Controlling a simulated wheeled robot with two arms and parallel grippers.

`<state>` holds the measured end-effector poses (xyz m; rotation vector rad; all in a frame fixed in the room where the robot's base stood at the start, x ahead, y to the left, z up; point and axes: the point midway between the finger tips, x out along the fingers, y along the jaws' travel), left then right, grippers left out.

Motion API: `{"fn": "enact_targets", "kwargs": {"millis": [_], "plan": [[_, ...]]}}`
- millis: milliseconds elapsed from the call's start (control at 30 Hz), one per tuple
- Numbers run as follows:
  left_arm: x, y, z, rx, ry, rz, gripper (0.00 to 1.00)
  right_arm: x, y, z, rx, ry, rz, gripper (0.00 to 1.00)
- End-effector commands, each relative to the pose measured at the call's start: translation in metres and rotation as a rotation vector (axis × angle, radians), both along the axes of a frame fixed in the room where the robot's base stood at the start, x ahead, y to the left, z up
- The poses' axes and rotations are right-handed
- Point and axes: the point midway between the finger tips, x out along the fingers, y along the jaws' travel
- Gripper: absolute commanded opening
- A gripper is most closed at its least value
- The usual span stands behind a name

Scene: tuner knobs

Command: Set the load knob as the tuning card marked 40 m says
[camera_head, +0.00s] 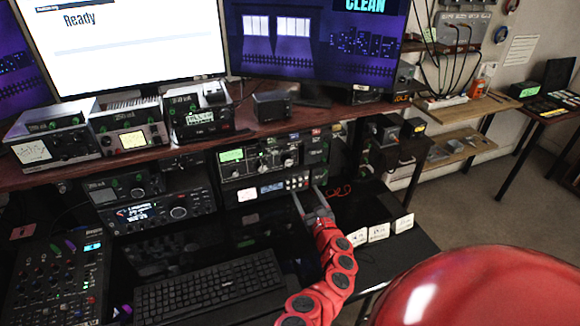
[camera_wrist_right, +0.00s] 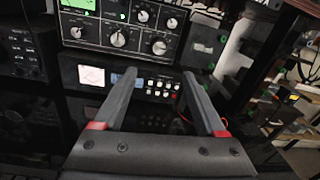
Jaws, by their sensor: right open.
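The tuner (camera_head: 291,155), a dark unit with a green display and several knobs, sits under the wooden shelf. In the right wrist view its panel (camera_wrist_right: 97,22) shows larger, with knobs such as a lower middle one (camera_wrist_right: 118,39) and a lower right one (camera_wrist_right: 159,47). I cannot read which is the load knob. Three white cards (camera_head: 379,232) stand on the right of the black desk; their writing is too small to read. My right gripper (camera_head: 307,190) is open and empty, in front of and below the tuner. Its fingers (camera_wrist_right: 158,77) point at the unit below. My left gripper is out of view.
A slim unit with buttons (camera_wrist_right: 154,87) sits directly below the tuner. A keyboard (camera_head: 208,289) and mixer (camera_head: 58,280) lie to the left. The shelf (camera_head: 250,139) overhangs the tuner. Bare black desk (camera_head: 405,250) surrounds the cards.

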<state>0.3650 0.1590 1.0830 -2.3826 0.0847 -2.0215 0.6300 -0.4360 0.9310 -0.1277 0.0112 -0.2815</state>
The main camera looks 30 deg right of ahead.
Motion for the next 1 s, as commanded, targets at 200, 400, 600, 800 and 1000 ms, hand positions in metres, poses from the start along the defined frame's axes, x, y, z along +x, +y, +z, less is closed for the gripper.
{"fn": "enact_targets", "kwargs": {"millis": [200,400,600,800,1000], "plan": [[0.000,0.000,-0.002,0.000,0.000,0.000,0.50,0.029,-0.008,0.000,-0.002,-0.001,0.003,0.73],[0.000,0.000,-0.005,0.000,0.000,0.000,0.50,0.053,-0.014,0.002,-0.006,-0.003,0.005,0.73],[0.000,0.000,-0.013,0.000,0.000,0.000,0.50,0.073,-0.021,0.000,-0.007,-0.004,0.004,0.73],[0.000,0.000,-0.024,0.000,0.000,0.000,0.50,0.091,-0.026,-0.002,-0.007,0.001,0.004,0.73],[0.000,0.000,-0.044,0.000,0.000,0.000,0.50,0.105,-0.031,-0.004,-0.014,0.003,0.004,0.73]]}}
